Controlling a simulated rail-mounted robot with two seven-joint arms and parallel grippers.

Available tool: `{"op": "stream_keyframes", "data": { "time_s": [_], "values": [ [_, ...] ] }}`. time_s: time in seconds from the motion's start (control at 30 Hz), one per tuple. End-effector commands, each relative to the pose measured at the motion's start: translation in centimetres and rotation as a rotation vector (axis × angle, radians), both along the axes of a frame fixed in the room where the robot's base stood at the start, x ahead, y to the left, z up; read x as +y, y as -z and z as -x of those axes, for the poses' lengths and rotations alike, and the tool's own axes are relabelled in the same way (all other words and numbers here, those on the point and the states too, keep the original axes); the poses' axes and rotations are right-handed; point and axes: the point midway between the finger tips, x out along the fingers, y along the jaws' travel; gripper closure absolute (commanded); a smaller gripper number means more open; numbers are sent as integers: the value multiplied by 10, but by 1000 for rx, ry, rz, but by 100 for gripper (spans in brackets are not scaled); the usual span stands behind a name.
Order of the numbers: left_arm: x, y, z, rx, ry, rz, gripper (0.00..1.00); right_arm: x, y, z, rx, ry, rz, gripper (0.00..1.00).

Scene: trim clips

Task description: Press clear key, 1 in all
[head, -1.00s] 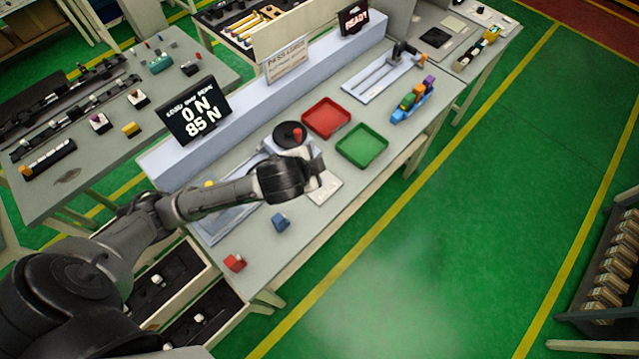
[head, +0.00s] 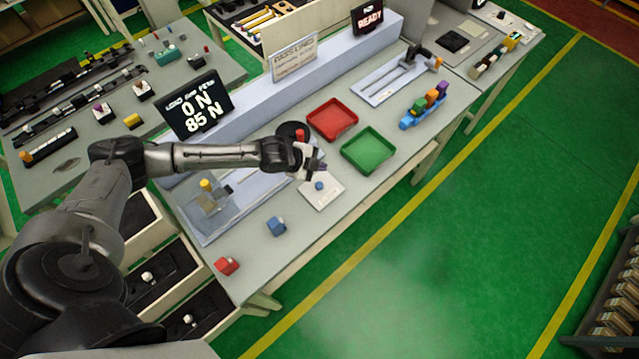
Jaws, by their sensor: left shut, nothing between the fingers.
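My left gripper (head: 315,166) is shut and empty, reaching in from the left over the bench. It hangs over the back edge of a white plate (head: 325,198) that carries a small blue round button (head: 319,186). The button shows just in front of the fingertips; a gap seems to lie between them, though its height is hard to tell. Any lettering on the plate is too small to read, so I cannot confirm which key is the clear key. My right gripper is not in view.
A red tray (head: 332,119) and a green tray (head: 369,149) lie right of the gripper. A red knob (head: 300,136) on a black disc stands behind it. A display (head: 194,105) reads 0 N and 85 N; another (head: 368,18) reads READY. Blue (head: 276,226) and red (head: 227,266) blocks lie in front.

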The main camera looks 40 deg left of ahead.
Motion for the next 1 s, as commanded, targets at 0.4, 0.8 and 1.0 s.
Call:
{"op": "stream_keyframes", "data": {
  "time_s": [0.4,0.8,1.0],
  "values": [
    [0,0,0,-7,16,-16,100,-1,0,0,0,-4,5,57],
    [0,16,0,-6,16,-16,100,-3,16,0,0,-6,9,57],
    [0,38,1,-6,16,-16,100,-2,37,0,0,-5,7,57]
  ]
}}
